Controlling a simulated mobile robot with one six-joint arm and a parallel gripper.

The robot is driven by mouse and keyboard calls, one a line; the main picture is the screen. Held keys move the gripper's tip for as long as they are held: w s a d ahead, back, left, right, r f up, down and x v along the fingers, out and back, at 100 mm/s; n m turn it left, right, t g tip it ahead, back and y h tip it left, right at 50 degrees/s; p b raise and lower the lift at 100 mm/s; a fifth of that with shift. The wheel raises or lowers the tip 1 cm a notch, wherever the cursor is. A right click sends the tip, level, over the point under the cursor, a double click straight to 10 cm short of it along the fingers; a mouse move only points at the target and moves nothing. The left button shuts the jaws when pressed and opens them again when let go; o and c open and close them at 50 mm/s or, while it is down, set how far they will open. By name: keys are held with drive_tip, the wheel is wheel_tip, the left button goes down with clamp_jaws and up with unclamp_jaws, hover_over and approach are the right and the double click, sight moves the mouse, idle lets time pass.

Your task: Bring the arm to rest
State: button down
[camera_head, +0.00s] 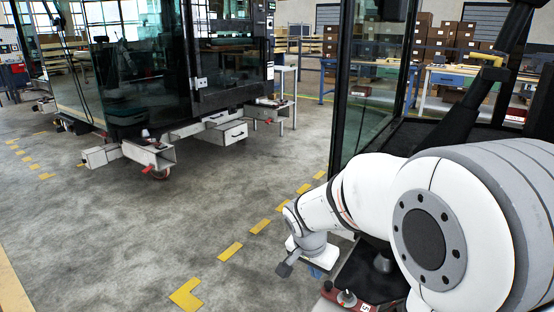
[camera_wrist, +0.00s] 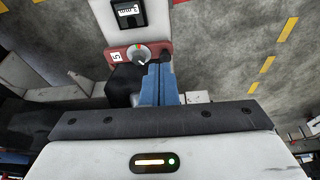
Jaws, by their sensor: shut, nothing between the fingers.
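My arm (camera_head: 372,190) is white with grey joint caps. It reaches from the right edge of the head view down to the lower middle. My gripper (camera_head: 316,272) hangs at its end and is mostly hidden behind the wrist there. In the wrist view its blue fingers (camera_wrist: 159,72) are together with nothing between them. A red panel (camera_wrist: 120,53) with a round knob and a "5" label lies just beyond the fingertips. It also shows in the head view (camera_head: 335,294), below and right of my gripper. I cannot tell whether the fingers touch it.
A glazed cab (camera_head: 110,75) on a wheeled trolley (camera_head: 150,152) stands at the back left. A dark glass-panelled frame (camera_head: 340,90) rises close behind my arm. Workbenches (camera_head: 460,75) and cartons stand at the back right. Grey floor with yellow dashes (camera_head: 230,251) is clear to the left.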

drive_tip(key=s+d+r+n+p, duration=0.1)
drive_tip(key=s+r+n+p, duration=0.1)
drive_tip(key=s+r+p, duration=0.4)
drive_tip(key=s+d+r+n+y+p, duration=0.1)
drive_tip(key=s+r+n+p, duration=0.2)
drive_tip(key=r+p, duration=0.9)
drive_tip(key=s+d+r+n+y+p, duration=0.1)
drive_tip(key=s+r+p, duration=0.7)
drive_tip(key=r, duration=0.9)
drive_tip(key=shift+s+d+r+n+p, duration=0.35)
drive_tip(key=shift+d+n+p, duration=0.2)
drive_tip(key=shift+n+p, duration=0.4)
